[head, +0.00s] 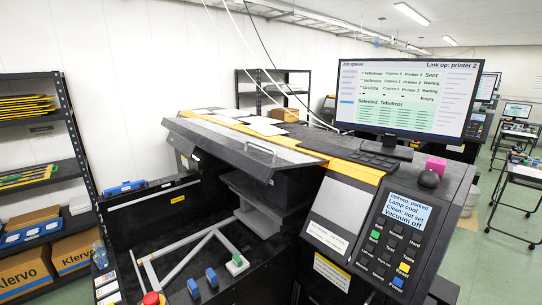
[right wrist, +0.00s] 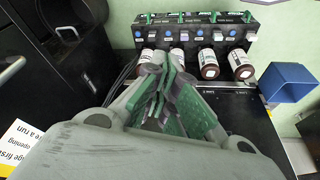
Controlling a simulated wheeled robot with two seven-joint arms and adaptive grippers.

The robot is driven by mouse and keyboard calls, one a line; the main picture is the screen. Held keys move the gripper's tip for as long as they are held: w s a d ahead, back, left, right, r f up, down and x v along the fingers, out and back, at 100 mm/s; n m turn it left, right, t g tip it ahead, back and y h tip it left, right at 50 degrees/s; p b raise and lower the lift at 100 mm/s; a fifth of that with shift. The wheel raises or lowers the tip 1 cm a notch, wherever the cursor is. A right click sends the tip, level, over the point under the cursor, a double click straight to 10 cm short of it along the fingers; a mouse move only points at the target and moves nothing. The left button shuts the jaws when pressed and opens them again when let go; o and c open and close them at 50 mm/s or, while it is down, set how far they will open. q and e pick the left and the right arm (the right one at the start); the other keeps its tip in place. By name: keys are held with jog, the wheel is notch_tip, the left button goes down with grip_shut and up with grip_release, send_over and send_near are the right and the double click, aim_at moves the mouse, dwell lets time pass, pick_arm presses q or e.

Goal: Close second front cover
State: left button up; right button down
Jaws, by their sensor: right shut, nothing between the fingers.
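A long dark cover with a grey top edge (head: 235,138) and a silver bar handle (head: 262,150) runs across the printer in the head view. It looks raised, with the dark interior open to view below and in front of it. I cannot tell from its looks whether it is the second front cover. My right gripper (right wrist: 165,85) is shut and empty in the right wrist view, its green-padded fingers together in front of ink bottles. A black panel with a silver handle (right wrist: 12,70) shows at that view's left edge. Neither gripper shows in the head view.
Several ink bottles (right wrist: 208,64) hang under a black rack (right wrist: 195,35); the fingers partly hide some. A blue bin (right wrist: 288,81) is at right. The head view shows a monitor (head: 405,98), control panel (head: 390,245) and red button (head: 151,298) around the printer.

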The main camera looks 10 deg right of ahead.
jog(key=w+a+r+t+y, duration=0.1)
jog(key=w+r+t, duration=0.1)
jog(key=w+r, duration=0.85)
jog(key=w+r+n+t+y, duration=0.15)
jog(key=w+r, duration=0.35)
jog(key=r, duration=1.1)
jog(key=w+a+r+m+t+y, duration=0.1)
jog(key=w+r+t+y, duration=0.15)
jog(key=w+r, duration=0.75)
notch_tip(320, 180, up, 28)
jog(key=w+n+t+y, duration=0.1)
jog(key=w+t+y, duration=0.1)
jog(key=t, duration=0.1)
jog(key=shift+d+f+n+y, duration=0.2)
jog(key=shift+f+n+y, duration=0.05)
jog(key=shift+n+y, duration=0.15)
jog(key=shift+w, duration=0.1)
jog(key=p, duration=0.3)
send_over(271, 165)
jog(key=f, duration=0.2)
jog(key=shift+w+d+f, duration=0.2)
jog(key=shift+d+f, duration=0.05)
jog(key=shift+f, duration=0.1)
jog(key=shift+s+a+f+p, duration=0.15)
jog(key=shift+f+p, duration=0.15)
jog(key=shift+f, duration=0.6)
jog(key=shift+s+a+f+p, duration=0.1)
jog(key=shift+f+p, duration=0.15)
jog(key=shift+f, duration=0.65)
jog(key=shift+f, duration=0.1)
